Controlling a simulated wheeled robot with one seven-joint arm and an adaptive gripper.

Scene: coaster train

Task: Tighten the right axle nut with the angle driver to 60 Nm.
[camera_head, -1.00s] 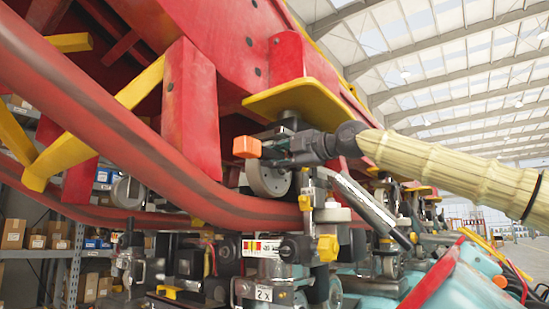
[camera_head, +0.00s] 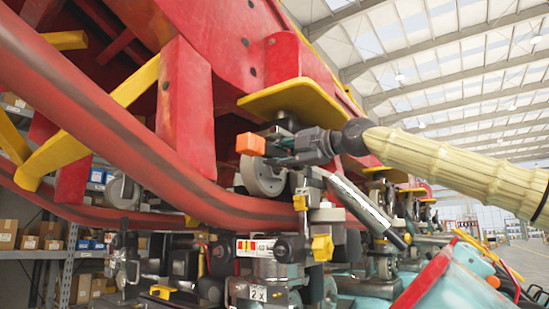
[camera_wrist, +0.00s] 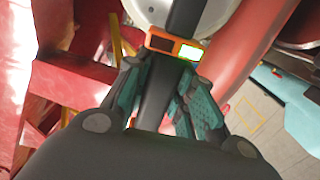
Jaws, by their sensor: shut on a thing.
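My gripper (camera_head: 290,146) is shut on the angle driver, a dark tool with an orange end block (camera_head: 250,144). In the wrist view the teal finger pads of my gripper (camera_wrist: 162,95) press on both sides of the driver's black body (camera_wrist: 158,92). The driver's orange-framed display (camera_wrist: 175,44) there shows a lit green area. A pale wheel (camera_head: 262,180) of the red coaster car is just below and behind the driver; it also shows at the top of the wrist view (camera_wrist: 215,14). The right axle nut and the driver's socket cannot be made out, so contact cannot be told.
A curved red rail (camera_head: 140,165) runs close below and left of my gripper. A yellow plate (camera_head: 300,97) juts out just above it. Wheel hardware with a yellow fitting (camera_head: 322,247) crowds the space below. Shelves with boxes (camera_head: 60,265) stand far left.

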